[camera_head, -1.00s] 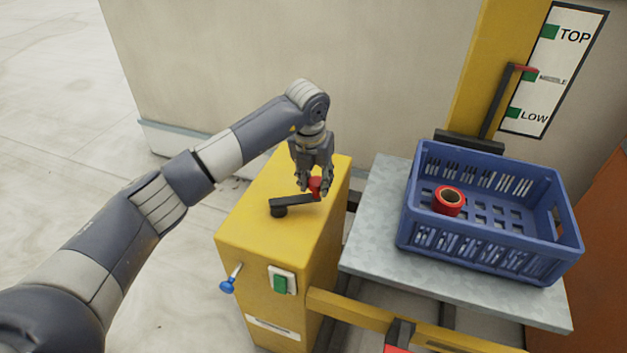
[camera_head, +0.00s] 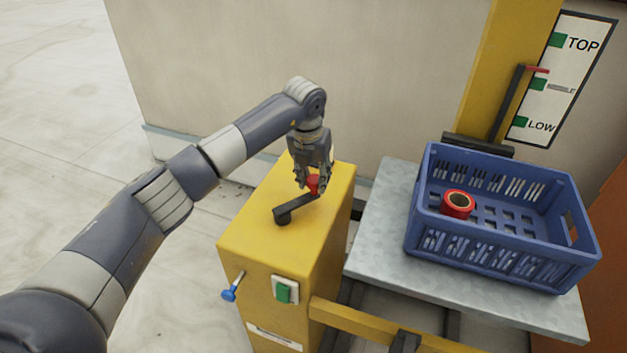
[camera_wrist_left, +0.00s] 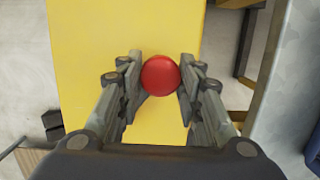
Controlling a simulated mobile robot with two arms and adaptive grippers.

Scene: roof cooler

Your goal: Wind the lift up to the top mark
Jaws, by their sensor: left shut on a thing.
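A yellow winch box (camera_head: 260,225) has a dark crank arm (camera_head: 296,208) on top with a red knob (camera_head: 313,184) at its end. My left gripper (camera_head: 313,183) is shut on the red knob from above. In the left wrist view the knob (camera_wrist_left: 160,75) sits between the two fingers. The lift's grey platform (camera_head: 375,245) carries a blue crate (camera_head: 500,258). A red pointer (camera_head: 537,69) on a dark upright stands between the middle and top marks of the scale board (camera_head: 566,75), closer to the middle. The TOP mark (camera_head: 558,40) is above it. My right gripper is out of view.
A red tape roll (camera_head: 458,204) lies in the crate. A blue-ended lever (camera_head: 229,295) and a green switch (camera_head: 285,291) are on the box's front. A yellow mast (camera_head: 500,75) stands behind the platform. The floor at left is clear.

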